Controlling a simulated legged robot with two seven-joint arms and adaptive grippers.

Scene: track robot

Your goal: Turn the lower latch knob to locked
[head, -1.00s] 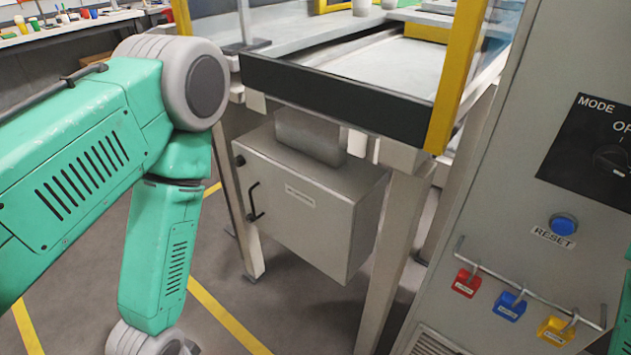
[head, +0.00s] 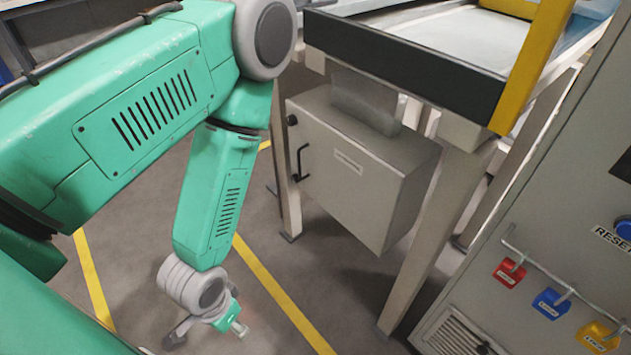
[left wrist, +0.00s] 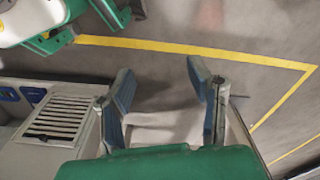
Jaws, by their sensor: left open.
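The lower latch knob (head: 295,179) is a small dark knob on the left edge of the grey cabinet (head: 335,185) under the table. It is too small to tell which way it points. An upper dark knob (head: 292,120) and a black bar handle (head: 301,160) are on the same door. My left gripper (head: 208,332) hangs low over the floor, left of and below the cabinet in the head view, apart from it. In the left wrist view my left gripper (left wrist: 158,68) has its two fingers spread with only floor between them. My right gripper is not in view.
The table (head: 410,60) and its legs stand around the cabinet. A grey control panel (head: 540,190) with red, blue and yellow tags (head: 550,303) is at the right. Yellow lines (head: 280,295) mark the floor; floor left of the cabinet is clear.

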